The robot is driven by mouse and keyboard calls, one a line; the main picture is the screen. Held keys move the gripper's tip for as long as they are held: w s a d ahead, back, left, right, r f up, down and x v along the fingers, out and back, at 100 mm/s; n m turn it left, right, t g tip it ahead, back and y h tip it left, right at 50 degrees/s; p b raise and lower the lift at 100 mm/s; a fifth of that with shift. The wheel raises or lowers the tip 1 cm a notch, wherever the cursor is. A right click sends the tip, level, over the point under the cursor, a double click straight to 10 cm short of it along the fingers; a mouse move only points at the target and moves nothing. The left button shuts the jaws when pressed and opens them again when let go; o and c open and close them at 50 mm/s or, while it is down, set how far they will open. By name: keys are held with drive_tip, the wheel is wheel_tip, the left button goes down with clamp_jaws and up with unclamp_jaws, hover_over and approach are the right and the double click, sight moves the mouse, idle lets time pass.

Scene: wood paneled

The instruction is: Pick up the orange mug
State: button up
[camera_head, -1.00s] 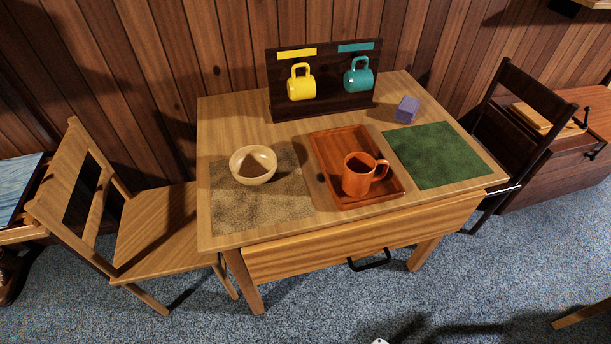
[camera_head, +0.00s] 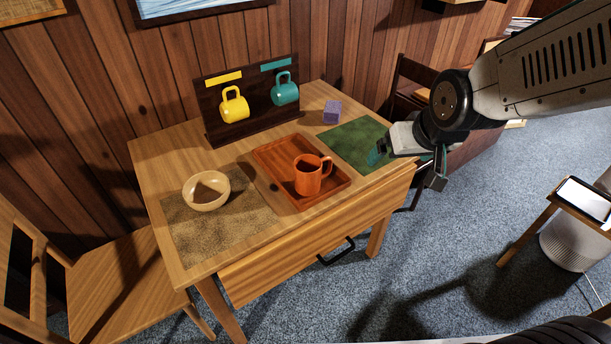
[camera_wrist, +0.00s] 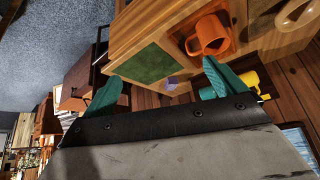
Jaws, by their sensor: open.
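The orange mug (camera_head: 308,176) stands upright on a reddish wooden tray (camera_head: 268,160) on the table, its handle toward the right. My gripper (camera_head: 408,160) is at the table's right side, by the green mat, to the right of the mug and apart from it. In the wrist view my gripper (camera_wrist: 160,85) has its two teal fingers spread wide with nothing held between them. There the orange mug (camera_wrist: 208,36) shows beyond the right finger, near the top.
A yellow mug (camera_head: 234,106) and a teal mug (camera_head: 285,92) hang on a dark rack (camera_head: 257,109) behind the tray. A bowl (camera_head: 206,203) sits on a tan mat at left. A purple block (camera_head: 332,112) lies near a green mat (camera_head: 350,143). The drawer is shut.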

drive_tip(key=w+a+f+n+t+y, duration=0.1)
drive_tip(key=w+a+f+t, duration=0.2)
drive_tip(key=w+a+f, duration=0.45)
drive_tip(key=n+t+y, duration=0.1)
drive_tip(key=t+y, duration=0.2)
approach(307, 170)
drive_tip(key=w+f, duration=0.5)
drive_tip(key=shift+a, duration=0.15)
drive_tip(key=x, duration=0.5)
drive_tip(key=r+x, duration=0.1)
drive_tip(key=x, duration=0.1)
drive_tip(key=shift+w+a+f, duration=0.1)
drive_tip(key=shift+w+a, duration=0.2)
drive_tip(key=shift+a, duration=0.1)
drive_tip(key=shift+t, duration=0.3)
drive_tip(key=c, duration=1.3)
